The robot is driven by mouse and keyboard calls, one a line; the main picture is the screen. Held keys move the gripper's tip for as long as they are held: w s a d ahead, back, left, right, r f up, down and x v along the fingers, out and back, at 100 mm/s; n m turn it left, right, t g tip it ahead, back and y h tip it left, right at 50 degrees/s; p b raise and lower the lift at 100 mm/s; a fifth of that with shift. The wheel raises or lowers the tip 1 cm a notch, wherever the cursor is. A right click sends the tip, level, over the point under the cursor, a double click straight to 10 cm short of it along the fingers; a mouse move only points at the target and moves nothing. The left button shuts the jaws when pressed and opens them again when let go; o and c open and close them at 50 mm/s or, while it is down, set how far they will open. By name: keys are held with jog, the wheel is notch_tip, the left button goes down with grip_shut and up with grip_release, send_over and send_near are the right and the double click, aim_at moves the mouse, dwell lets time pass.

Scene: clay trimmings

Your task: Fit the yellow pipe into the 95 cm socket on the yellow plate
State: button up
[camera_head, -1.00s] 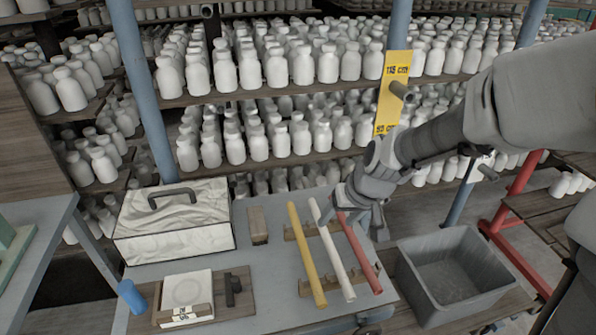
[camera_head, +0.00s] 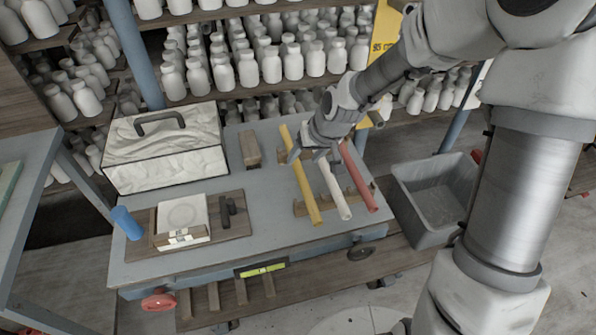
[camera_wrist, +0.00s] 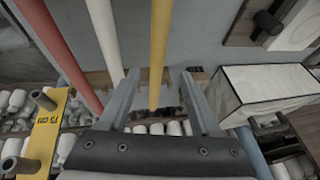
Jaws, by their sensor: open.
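The yellow pipe (camera_head: 303,180) lies with the white pipe (camera_head: 337,190) and red pipe (camera_head: 358,178) across wooden rests on the blue-grey table. My gripper (camera_head: 308,155) is open above the far half of the pipes, near the yellow one. In the wrist view the yellow pipe (camera_wrist: 158,45) runs between the two spread fingers (camera_wrist: 159,74); I see no contact. The yellow plate (camera_head: 384,42) stands behind the table, partly hidden by my arm; a "95" marking shows. In the wrist view the plate (camera_wrist: 47,128) has grey stubs, its label upside down.
A plaster-like box with a handle (camera_head: 160,148) stands at the table's back left, with a wooden block (camera_head: 250,150) beside it. A board (camera_head: 230,222) with a white slab and a blue cylinder (camera_head: 126,222) are front left. A grey bin (camera_head: 440,200) is right. Bottle shelves fill the back.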

aim_at(299, 165)
jog(key=shift+w+b+x, duration=0.2)
jog(key=shift+b+x, duration=0.35)
jog(key=shift+x, duration=2.35)
jog(key=shift+d+r, duration=0.1)
jog(key=shift+d, duration=0.1)
grip_shut()
